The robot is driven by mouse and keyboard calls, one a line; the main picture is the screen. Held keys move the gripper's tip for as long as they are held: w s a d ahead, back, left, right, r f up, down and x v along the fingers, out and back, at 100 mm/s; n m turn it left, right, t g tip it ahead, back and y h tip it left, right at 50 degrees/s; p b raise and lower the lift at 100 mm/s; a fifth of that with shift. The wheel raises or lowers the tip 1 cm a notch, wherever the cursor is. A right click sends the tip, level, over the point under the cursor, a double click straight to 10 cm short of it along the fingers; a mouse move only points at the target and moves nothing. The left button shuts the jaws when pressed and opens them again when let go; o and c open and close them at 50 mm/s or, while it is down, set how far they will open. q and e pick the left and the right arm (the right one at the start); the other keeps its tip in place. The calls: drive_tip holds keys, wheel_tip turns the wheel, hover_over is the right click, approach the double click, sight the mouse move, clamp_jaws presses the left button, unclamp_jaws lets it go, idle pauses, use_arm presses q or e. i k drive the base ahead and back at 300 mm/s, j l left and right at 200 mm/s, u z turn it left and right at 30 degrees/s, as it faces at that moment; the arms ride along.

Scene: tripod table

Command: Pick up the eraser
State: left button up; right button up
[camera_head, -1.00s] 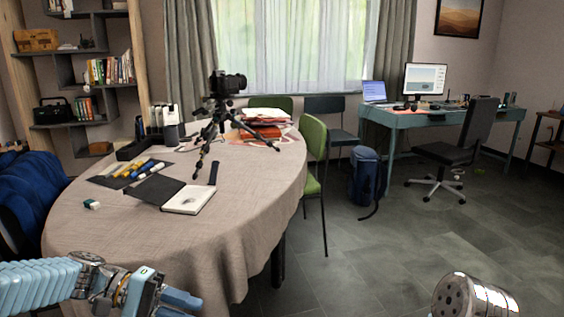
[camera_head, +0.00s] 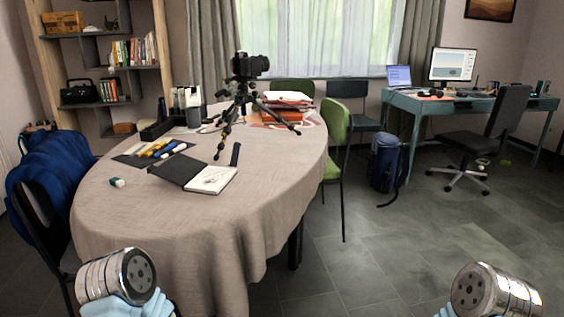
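The eraser (camera_head: 117,182) is a small white and dark green block. It lies alone on the cloth near the left edge of the oval table (camera_head: 190,222), in front of the dark mat with pens. Neither gripper shows in the head view. Only a rounded metal joint with light blue parts of each of my arms shows at the bottom left and bottom right, both apart from the eraser.
An open notebook (camera_head: 211,180), pens (camera_head: 165,149) and a camera tripod (camera_head: 238,105) stand or lie right of the eraser. The table's front cloth is clear, and the right floor is open.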

sight(116, 182)
drive_tip(key=u, duration=1.25)
drive_tip(key=j+z, duration=0.1)
